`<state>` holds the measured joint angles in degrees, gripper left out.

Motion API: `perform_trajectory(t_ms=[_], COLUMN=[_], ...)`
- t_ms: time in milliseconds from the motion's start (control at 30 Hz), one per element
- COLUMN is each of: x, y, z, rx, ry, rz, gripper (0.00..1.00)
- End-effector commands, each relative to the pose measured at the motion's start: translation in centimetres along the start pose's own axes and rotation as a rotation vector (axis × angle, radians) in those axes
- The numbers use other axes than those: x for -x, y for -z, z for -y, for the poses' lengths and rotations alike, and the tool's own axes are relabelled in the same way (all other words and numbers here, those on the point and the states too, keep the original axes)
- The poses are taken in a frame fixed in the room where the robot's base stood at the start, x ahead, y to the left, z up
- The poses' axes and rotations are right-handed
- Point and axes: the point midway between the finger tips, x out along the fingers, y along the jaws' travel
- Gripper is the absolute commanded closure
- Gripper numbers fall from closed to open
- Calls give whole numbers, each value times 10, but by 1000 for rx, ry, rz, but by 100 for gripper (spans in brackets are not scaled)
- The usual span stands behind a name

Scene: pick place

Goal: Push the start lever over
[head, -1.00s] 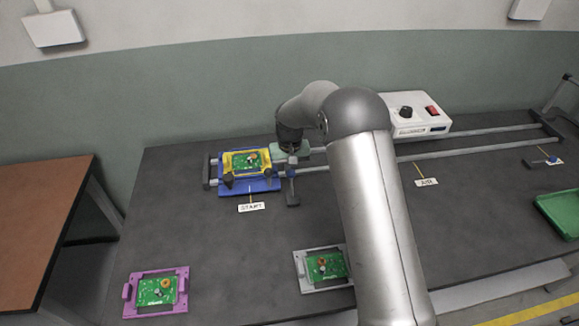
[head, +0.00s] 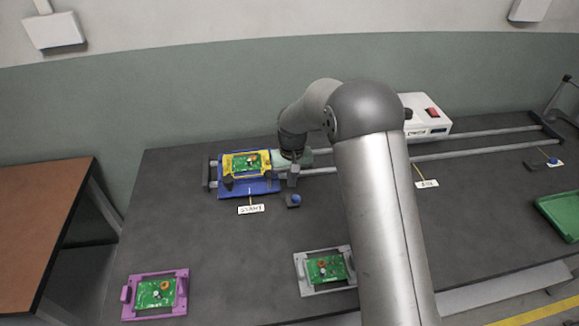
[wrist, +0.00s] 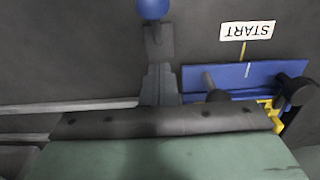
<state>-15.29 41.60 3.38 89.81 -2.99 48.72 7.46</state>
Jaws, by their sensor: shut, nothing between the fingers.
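The start lever has a blue ball knob (head: 295,199) and a grey stem. It stands at the right end of the blue START carriage, and its knob is low, toward the front of the table. My gripper (head: 292,154) is just behind the lever, over the rails, apart from the knob. The START label (head: 251,209) lies in front of the carriage (head: 262,189).
A yellow fixture (head: 229,163) with a green board sits on the carriage. Two rails (head: 470,146) run right, past a white control box (head: 430,112). A purple fixture (head: 184,290) and a grey fixture (head: 303,276) are in front. A green tray (head: 545,212) is far right.

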Motion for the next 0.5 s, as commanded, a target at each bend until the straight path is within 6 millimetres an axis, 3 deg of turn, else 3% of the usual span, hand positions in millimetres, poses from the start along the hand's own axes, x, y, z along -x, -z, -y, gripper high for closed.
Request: perform_trajectory(t_ms=[500], x=[50], y=[6], z=[0], rx=[0], ry=[0], rz=[-2], gripper=[100])
